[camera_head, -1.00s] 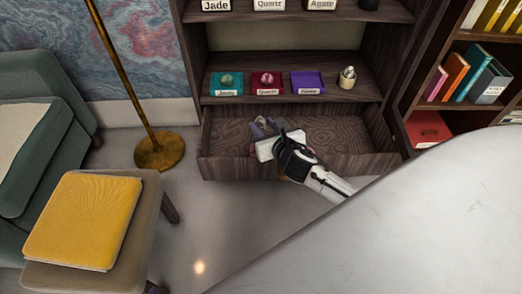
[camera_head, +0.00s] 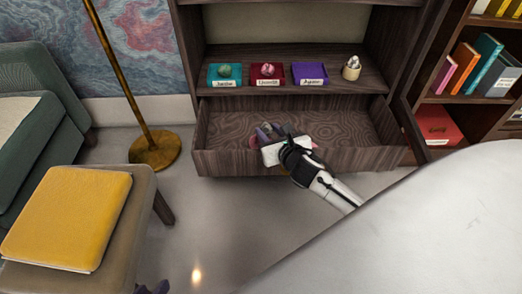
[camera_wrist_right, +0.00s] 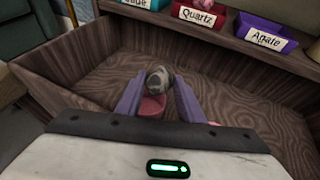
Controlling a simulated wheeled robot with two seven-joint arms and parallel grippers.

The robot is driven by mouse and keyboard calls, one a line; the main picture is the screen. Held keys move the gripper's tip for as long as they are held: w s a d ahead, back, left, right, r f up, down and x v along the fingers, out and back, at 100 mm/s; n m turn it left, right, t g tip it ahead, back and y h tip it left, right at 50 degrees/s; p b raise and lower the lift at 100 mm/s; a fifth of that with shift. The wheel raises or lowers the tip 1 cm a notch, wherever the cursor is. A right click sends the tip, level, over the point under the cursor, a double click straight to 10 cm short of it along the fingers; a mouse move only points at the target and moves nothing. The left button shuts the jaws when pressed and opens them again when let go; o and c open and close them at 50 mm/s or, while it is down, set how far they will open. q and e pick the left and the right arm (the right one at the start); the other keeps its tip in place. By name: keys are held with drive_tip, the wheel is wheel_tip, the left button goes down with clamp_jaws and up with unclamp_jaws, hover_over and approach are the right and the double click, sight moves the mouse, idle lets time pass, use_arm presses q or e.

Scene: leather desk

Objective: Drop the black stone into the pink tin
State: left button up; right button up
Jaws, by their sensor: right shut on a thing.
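My right gripper (camera_head: 268,131) is over the open drawer (camera_head: 350,160). In the right wrist view its two purple fingers (camera_wrist_right: 158,98) are shut on a dark grey-black stone (camera_wrist_right: 158,78), which sits between their tips. A reddish-pink thing (camera_wrist_right: 152,107) shows below the stone between the fingers; I cannot tell whether it is the pink tin. Another bit of pink shows beside the gripper's housing, mostly hidden. My left gripper (camera_head: 151,287) is only a dark sliver at the bottom edge of the head view; its opening is unclear.
Above the drawer, a shelf holds a teal Jade tray (camera_head: 224,75), a crimson Quartz tray (camera_head: 267,81), a purple Agate tray (camera_head: 309,74) and a pale domed object (camera_head: 351,68). The drawer's right part is bare. A yellow-cushioned stool (camera_head: 70,215) and brass lamp (camera_head: 155,150) stand left.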

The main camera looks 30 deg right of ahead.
drive_tip(key=o, duration=1.2)
use_arm(q)
drive_tip(key=shift+r, duration=0.1)
use_arm(e)
drive_tip(key=shift+s+a+r+p, duration=0.1)
drive_tip(key=shift+s+r+p, duration=0.05)
drive_tip(key=shift+s+p, duration=0.15)
drive_tip(key=p+v, duration=0.6)
drive_tip(key=v, duration=0.3)
drive_tip(key=shift+s, duration=0.35)
use_arm(q)
drive_tip(key=a+r+t, duration=0.1)
drive_tip(key=a, duration=0.1)
drive_tip(key=s+a+r+n+t+y, duration=0.1)
drive_tip(key=r, duration=0.1)
drive_tip(key=shift+s+a+n, duration=0.1)
drive_tip(key=shift+a+n, duration=0.2)
drive_tip(key=shift+a, duration=0.05)
use_arm(e)
drive_tip(key=shift+r, duration=0.1)
